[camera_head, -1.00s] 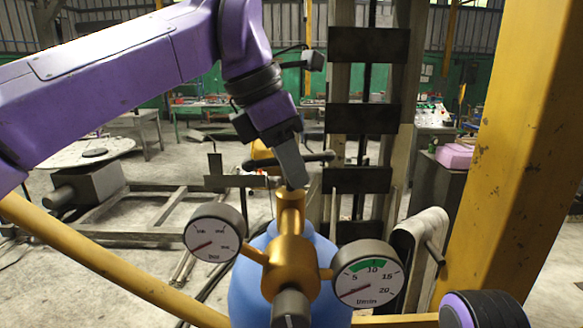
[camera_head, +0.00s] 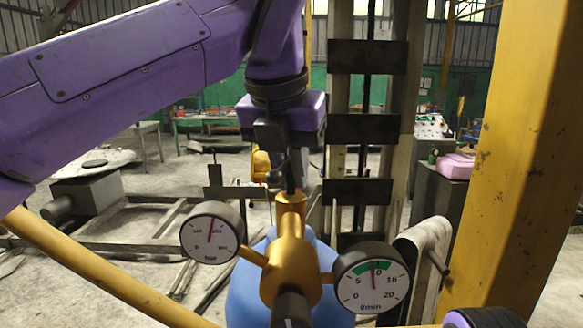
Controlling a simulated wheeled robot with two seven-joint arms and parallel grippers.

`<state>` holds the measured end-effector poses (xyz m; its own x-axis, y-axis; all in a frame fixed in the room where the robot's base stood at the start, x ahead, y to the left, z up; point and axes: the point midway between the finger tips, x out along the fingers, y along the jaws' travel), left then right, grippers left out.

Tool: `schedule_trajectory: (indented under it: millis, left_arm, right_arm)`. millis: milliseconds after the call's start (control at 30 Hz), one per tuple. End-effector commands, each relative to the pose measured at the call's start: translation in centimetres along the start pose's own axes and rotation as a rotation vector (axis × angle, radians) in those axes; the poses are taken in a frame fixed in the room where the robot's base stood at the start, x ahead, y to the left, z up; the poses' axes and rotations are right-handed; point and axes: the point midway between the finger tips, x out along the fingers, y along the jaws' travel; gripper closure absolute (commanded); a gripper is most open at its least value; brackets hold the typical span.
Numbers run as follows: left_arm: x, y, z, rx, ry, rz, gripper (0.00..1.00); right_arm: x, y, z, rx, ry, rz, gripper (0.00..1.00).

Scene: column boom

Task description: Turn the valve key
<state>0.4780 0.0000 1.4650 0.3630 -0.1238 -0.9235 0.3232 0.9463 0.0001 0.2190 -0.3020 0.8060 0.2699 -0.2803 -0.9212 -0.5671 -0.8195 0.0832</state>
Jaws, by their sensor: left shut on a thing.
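The dark valve key (camera_head: 290,181) stands on top of the brass regulator body (camera_head: 291,272) in the middle of the head view. My left gripper (camera_head: 283,160) is over the key and shut on its handle; the gripper hides most of it. Its purple arm comes in from the upper left. The left gauge (camera_head: 211,233) has its needle pointing nearly straight up. The right gauge (camera_head: 371,281), marked l/min, has its needle pointing up at its green band. My right gripper is not in view.
A blue cylinder (camera_head: 250,298) stands under the regulator. A yellow pipe (camera_head: 100,268) slopes across the lower left, and a thick yellow column (camera_head: 510,150) stands at right. A dark-barred rack (camera_head: 364,129) rises close behind the key.

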Motion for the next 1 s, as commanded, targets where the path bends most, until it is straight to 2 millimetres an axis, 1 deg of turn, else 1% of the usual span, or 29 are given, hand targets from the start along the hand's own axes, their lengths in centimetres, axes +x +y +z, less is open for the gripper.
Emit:
schedule_trajectory:
  millis: [300, 500, 700, 1000]
  left_arm:
    - [-0.15, -0.03, 0.04, -0.252, 0.000, 0.105, 1.00]
    - [-0.13, -0.04, 0.04, -0.370, -0.001, 0.154, 1.00]
    - [-0.09, -0.02, 0.02, -0.445, 0.000, 0.185, 1.00]
    - [-0.02, -0.03, -0.04, -0.486, 0.002, 0.201, 1.00]
  right_arm:
    - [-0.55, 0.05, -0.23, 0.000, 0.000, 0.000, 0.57]
    - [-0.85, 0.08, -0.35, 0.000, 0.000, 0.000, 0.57]
    - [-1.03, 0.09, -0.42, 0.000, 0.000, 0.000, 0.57]
    - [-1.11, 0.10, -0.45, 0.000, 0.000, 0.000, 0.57]
